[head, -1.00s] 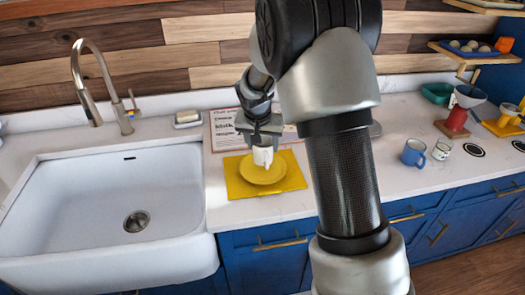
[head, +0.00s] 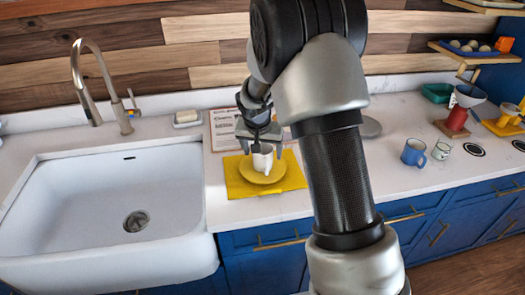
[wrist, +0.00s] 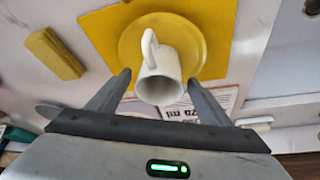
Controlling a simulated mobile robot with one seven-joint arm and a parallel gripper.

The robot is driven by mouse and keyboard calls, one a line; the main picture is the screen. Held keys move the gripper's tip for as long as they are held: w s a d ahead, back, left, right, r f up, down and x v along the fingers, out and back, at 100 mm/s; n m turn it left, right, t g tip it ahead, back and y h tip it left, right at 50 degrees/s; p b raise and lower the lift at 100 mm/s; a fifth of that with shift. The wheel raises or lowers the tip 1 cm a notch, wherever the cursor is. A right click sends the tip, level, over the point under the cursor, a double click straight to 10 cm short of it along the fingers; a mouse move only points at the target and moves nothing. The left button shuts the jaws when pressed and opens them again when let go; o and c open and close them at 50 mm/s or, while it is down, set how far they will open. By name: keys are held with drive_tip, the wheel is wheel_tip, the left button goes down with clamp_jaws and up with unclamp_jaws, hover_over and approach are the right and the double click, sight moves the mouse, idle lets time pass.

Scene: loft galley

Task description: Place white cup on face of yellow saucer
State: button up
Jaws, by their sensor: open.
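The white cup (head: 263,160) stands on the face of the yellow saucer (head: 259,178), looking upright. In the wrist view the cup (wrist: 160,85) shows its mouth and handle, with the saucer (wrist: 194,40) beyond it. My gripper (head: 260,146) is just above and around the cup. In the wrist view my gripper (wrist: 158,80) is open, one finger on each side of the cup, with gaps visible. The cup's base is hidden from the wrist camera.
The saucer lies on a yellow mat (head: 236,184). A printed sheet (head: 222,127) lies behind it. The sink (head: 130,215) is at left. A blue mug (head: 414,153) and a small white mug (head: 441,151) stand at right. A yellow block (wrist: 55,54) shows in the wrist view.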

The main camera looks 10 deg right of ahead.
drive_tip(key=s+d+v, duration=0.1)
drive_tip(key=s+v, duration=0.1)
drive_tip(key=v, duration=0.8)
drive_tip(key=s+d+f+v, duration=0.1)
drive_tip(key=d+v, duration=0.1)
drive_tip(key=v, duration=0.8)
drive_tip(key=s+r+n+y, duration=0.1)
drive_tip(key=s+r+n, duration=0.1)
drive_tip(key=s, duration=0.9)
drive_tip(key=s+r+n+t, duration=0.1)
drive_tip(key=s+r+n, duration=0.1)
drive_tip(key=s, duration=1)
drive_tip(key=shift+y, duration=0.4)
